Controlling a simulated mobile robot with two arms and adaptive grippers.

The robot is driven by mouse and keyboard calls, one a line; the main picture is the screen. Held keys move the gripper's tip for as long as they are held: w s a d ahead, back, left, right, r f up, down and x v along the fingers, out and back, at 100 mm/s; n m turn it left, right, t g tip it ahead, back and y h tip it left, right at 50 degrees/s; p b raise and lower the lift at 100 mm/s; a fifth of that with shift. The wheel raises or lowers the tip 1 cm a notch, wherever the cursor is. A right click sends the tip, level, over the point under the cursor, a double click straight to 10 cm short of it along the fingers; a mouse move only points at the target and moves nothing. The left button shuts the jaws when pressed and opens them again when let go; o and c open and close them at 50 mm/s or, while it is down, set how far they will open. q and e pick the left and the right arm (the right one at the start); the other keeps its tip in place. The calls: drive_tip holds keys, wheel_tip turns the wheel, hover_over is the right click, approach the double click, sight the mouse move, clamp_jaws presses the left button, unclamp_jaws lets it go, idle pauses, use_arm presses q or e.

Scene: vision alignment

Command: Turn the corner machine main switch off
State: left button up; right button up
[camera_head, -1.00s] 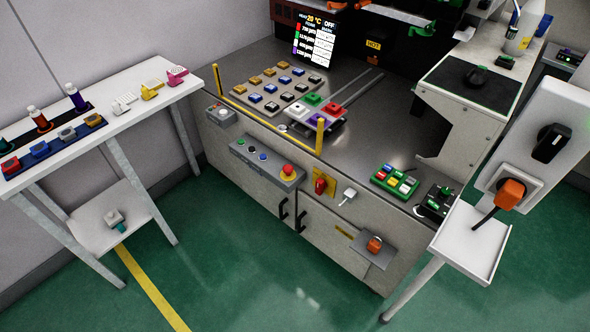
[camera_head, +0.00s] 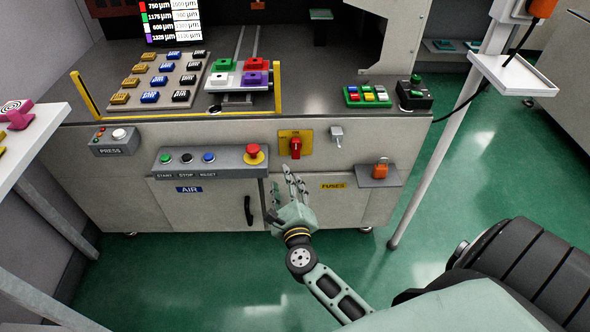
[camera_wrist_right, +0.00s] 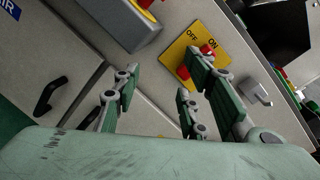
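The main switch (camera_head: 296,147) is a red handle on a yellow plate (camera_head: 284,135) on the front of the machine. In the head view the handle stands upright. In the right wrist view the plate (camera_wrist_right: 181,50) carries OFF and ON labels, and the red handle (camera_wrist_right: 208,49) lies partly behind a finger, its upper end near ON. My right gripper (camera_head: 292,176) is just below the switch, fingers pointing up at it. In the right wrist view its fingers (camera_wrist_right: 160,88) are spread with nothing between them. I see no contact with the handle. My left gripper is out of view.
Left of the switch, a control box (camera_head: 211,161) with a red emergency button (camera_head: 254,153) juts out. To the right are a small grey fixture (camera_head: 336,132) and an orange padlock-like part (camera_head: 380,168) on a bracket. Green floor below is clear.

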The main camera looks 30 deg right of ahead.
sight(296, 150)
drive_tip(key=w+d+r+m+h+b, duration=0.1)
drive_tip(key=d+m, duration=0.1)
drive_tip(key=m, duration=0.1)
drive_tip(key=w+d+r+m+b, duration=0.1)
drive_tip(key=w+d+m, duration=0.1)
drive_tip(key=d+m, duration=0.1)
drive_tip(key=w+d+r+m+g+h+b, duration=0.1)
drive_tip(key=w+d+m, duration=0.1)
drive_tip(key=m, duration=0.1)
drive_tip(key=shift+w+d+r+h+b, duration=0.25)
drive_tip(key=shift+h+b, duration=0.05)
drive_tip(key=shift+b, duration=0.05)
drive_tip(key=shift+w+d, duration=0.3)
drive_tip(key=shift+w, duration=0.15)
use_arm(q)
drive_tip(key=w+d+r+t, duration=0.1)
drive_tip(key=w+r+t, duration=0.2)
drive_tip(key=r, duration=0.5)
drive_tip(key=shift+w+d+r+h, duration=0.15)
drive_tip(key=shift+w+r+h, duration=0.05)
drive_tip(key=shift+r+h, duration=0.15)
use_arm(e)
clamp_jaws()
